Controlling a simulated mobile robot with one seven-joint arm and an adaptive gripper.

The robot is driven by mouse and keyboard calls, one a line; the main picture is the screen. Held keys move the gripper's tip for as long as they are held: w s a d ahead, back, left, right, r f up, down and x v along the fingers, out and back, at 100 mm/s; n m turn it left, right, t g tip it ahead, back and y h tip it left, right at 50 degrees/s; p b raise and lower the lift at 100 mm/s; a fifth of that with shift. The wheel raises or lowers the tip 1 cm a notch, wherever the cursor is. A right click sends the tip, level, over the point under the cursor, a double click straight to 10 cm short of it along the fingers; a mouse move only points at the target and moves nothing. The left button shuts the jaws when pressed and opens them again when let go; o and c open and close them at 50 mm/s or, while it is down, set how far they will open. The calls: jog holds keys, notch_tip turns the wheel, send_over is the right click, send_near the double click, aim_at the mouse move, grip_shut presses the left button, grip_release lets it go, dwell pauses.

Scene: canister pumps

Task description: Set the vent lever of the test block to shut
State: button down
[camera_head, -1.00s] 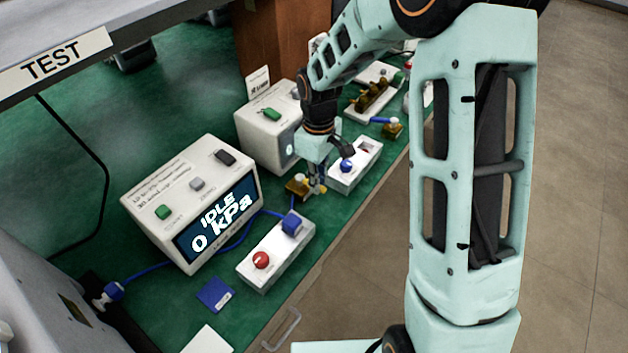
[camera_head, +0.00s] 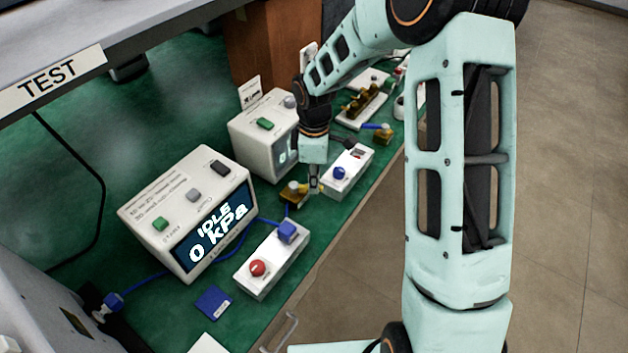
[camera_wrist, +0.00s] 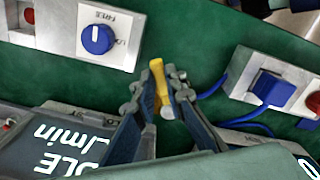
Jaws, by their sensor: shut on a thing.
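A small brass block (camera_head: 293,197) with a grey round top sits on the green bench, between the IDLE 0 kPa box and the white box with the blue knob. A blue tube runs to it. My gripper (camera_head: 314,188) is low at its right side. In the wrist view, my gripper (camera_wrist: 160,88) has its two fingers on either side of a yellow lever (camera_wrist: 158,75) and is shut on it. The lever stands up between the fingertips, and a pale round part shows just below it. The fingers hide most of the block there. The lever's setting cannot be read.
A white box with a blue knob (camera_head: 339,173) stands close right of my gripper. A white box with a red knob (camera_head: 258,268) and blue plug is nearer. The kPa display box (camera_head: 190,213) and another display box (camera_head: 265,132) stand to the left. The bench edge is at right.

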jog(key=shift+w, duration=0.1)
jog(key=c, duration=2)
grip_release()
jog(key=shift+o, duration=0.2)
notch_tip(320, 180, up, 12)
